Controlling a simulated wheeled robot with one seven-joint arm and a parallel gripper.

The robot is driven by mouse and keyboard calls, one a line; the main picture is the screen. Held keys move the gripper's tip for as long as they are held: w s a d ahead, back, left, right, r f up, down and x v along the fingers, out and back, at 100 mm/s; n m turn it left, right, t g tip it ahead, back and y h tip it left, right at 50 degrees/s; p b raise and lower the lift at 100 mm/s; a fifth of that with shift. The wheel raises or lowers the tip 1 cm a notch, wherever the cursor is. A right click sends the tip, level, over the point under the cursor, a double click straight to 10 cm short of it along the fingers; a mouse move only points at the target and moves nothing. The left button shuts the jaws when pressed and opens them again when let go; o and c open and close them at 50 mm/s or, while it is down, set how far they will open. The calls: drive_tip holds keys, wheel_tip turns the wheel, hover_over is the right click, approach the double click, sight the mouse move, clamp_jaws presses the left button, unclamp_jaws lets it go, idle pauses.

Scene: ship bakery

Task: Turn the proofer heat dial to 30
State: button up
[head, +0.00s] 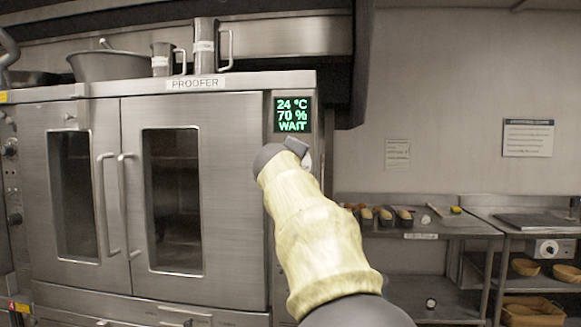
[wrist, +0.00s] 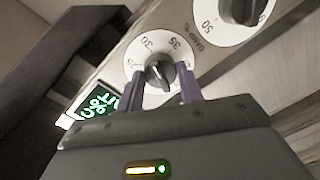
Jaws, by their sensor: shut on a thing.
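The proofer heat dial has a dark knob (wrist: 159,73) on a round white scale plate (wrist: 134,49). The scale shows 30 and 35, with a partly covered 25 beside them. My gripper (wrist: 162,86) has a purple finger on each side of the knob and is shut on it. I cannot tell exactly which mark the knob points to. In the head view my gripper (head: 296,148) is at the proofer's (head: 200,100) right-hand panel and hides most of the dial. The green display (head: 292,115) above it reads 24 °C, 70 %, WAIT.
A second dial (wrist: 242,10), with a 50 on its scale, sits close to the heat dial. The proofer's two glass doors (head: 120,200) are shut. A steel table (head: 430,226) with loaves in tins stands to the right. A dark hood edge (head: 355,60) is above right.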

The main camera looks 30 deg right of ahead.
drive_tip(key=shift+f, duration=0.1)
drive_tip(key=o, duration=1)
drive_tip(key=b+v, duration=0.4)
drive_tip(key=v, duration=1.3)
drive_tip(key=shift+s, duration=0.15)
